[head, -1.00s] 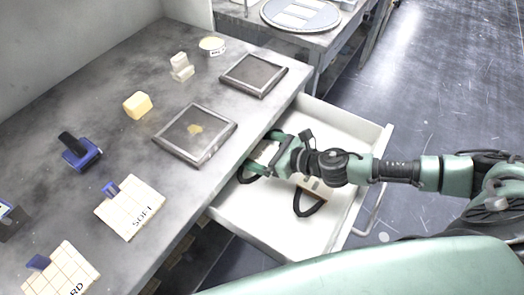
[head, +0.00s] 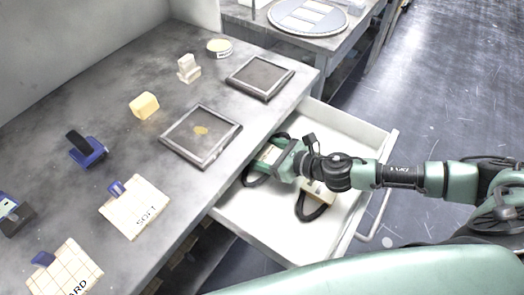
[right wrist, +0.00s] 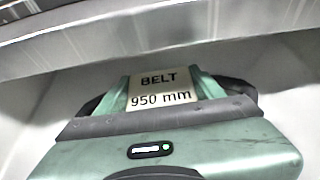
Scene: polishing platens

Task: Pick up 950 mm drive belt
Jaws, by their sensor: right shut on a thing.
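The 950 mm drive belt (head: 254,181) is a black loop with a pale card, in the open drawer below the bench. Its card, lettered "BELT 950 mm" (right wrist: 160,87), shows between the green fingers in the right wrist view. My right gripper (head: 268,157) is shut on this belt at its card, inside the drawer. The gripper hides part of the loop; black belt shows on both sides of the fingers in the wrist view. I cannot tell whether the belt is clear of the drawer floor. My left gripper is not in view.
A second black belt with a pale card (head: 316,210) lies in the white drawer (head: 262,226), close to my right gripper. The drawer walls and bench edge surround the hand. Two framed plates (head: 201,158) (head: 260,97) sit on the bench above. The drawer's front left floor is bare.

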